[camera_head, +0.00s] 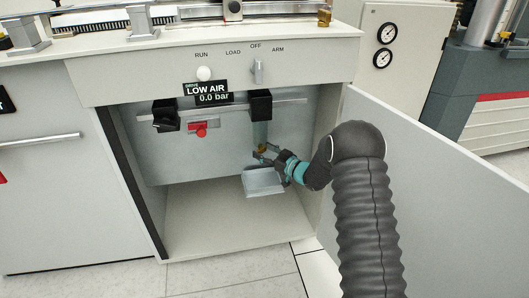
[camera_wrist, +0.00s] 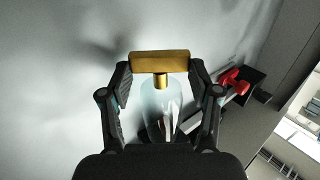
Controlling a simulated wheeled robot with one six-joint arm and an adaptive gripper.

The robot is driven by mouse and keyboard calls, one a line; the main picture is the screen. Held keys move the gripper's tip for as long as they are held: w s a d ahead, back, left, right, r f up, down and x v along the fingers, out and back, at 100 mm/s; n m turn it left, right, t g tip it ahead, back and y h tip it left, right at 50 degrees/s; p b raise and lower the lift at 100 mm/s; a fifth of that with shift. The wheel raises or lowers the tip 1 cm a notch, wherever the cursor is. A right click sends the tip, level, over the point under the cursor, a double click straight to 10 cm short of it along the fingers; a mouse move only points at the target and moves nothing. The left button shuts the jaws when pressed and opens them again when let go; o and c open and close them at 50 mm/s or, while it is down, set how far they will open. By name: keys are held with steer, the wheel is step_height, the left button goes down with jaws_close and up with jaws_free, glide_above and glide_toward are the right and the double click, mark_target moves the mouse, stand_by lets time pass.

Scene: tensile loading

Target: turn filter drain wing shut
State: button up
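The brass drain wing (camera_wrist: 160,62) is a bar on a short stem under the clear filter bowl (camera_wrist: 158,97). In the wrist view the bar lies crosswise. My gripper (camera_wrist: 160,68) has its fingers spread, one tip at each end of the bar; I cannot tell whether they touch it. In the head view my gripper (camera_head: 266,153) is inside the open cabinet at the bottom of the filter bowl (camera_head: 260,134). The wing (camera_head: 262,148) shows there as a small brass spot, partly hidden by the fingers.
A grey tray (camera_head: 263,183) sits just below my gripper. A red valve handle (camera_head: 202,130) is on the pipe to the left. The open cabinet door (camera_head: 435,190) stands to the right of my arm.

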steer(key=shift+s+f+t+b, duration=0.1)
steer(key=shift+t+b, duration=0.2)
steer(key=shift+b, duration=0.15)
steer(key=shift+a+f+m+t+h+b, duration=0.1)
steer(key=shift+a+m+t+h+b, duration=0.05)
steer(key=shift+m+t+h+b, duration=0.65)
steer(key=h+b, duration=0.1)
steer(key=m+t+h+b, duration=0.1)
steer(key=b, duration=0.1)
steer(key=m+t+h+b, duration=0.1)
steer(key=b, duration=0.1)
steer(key=shift+s+a+f, duration=0.1)
steer(key=shift+s+a, duration=0.1)
steer(key=shift+s, duration=0.05)
steer(key=m+t+h+b, duration=0.1)
steer(key=m+h+b, duration=0.1)
steer(key=h+b, duration=0.1)
steer(key=shift+a+m+t+b, duration=0.15)
steer(key=shift+m+t+b, duration=0.15)
steer(key=shift+b, duration=0.1)
steer(key=shift+r+m+h+b, duration=0.25)
steer(key=shift+m+h+b, duration=0.15)
steer(key=shift+h+b, duration=0.3)
steer(key=shift+t, duration=0.3)
steer(key=shift+r, duration=0.1)
steer(key=o, duration=1.1)
steer(key=shift+o, duration=0.2)
